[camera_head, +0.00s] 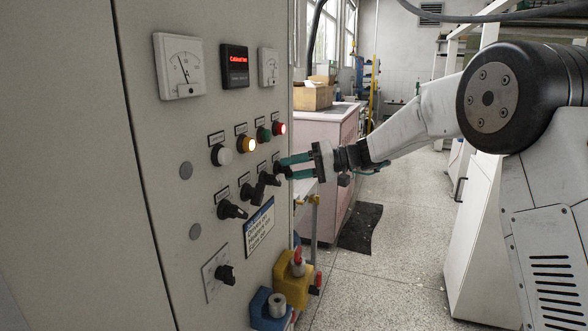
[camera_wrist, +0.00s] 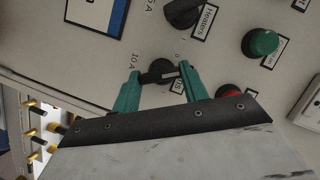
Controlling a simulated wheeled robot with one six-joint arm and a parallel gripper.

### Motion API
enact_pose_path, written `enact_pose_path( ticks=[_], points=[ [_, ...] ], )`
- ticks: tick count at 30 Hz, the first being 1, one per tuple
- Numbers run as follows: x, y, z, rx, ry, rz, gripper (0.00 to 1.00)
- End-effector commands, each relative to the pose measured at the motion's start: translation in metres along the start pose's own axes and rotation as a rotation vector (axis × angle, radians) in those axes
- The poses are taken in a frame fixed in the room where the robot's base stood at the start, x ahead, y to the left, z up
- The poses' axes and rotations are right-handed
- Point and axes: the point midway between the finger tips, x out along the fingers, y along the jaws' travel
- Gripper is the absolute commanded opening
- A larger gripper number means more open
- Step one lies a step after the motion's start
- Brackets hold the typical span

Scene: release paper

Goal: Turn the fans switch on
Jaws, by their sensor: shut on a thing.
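The fans switch is a black rotary knob (camera_wrist: 157,76) on the grey control panel (camera_head: 215,60). Its label, partly hidden by a finger, ends in "ns" in the wrist view. My gripper (camera_wrist: 160,71) has its two teal fingers on either side of the knob, shut on it. In the head view my gripper (camera_head: 285,167) reaches in from the right to the rightmost knob of the slanted row, and its fingers partly cover that knob. The knob's exact turn is hard to tell.
A knob labelled Heaters (camera_wrist: 183,12) sits beside it in the wrist view. Yellow and blue blocks (camera_head: 290,277) stand below. The floor to the right is open.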

Motion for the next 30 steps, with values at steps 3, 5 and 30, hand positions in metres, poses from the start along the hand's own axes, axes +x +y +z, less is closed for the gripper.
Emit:
enact_pose_path(
  ticks=[3, 5, 30],
  points=[
    [-0.0001, 0.0024, 0.0005, 0.100, 0.000, -0.041, 0.21],
    [-0.0001, 0.0026, 0.0005, 0.153, 0.000, -0.062, 0.21],
    [0.0008, 0.0067, 0.0032, 0.887, 0.001, -0.367, 0.21]
  ],
)
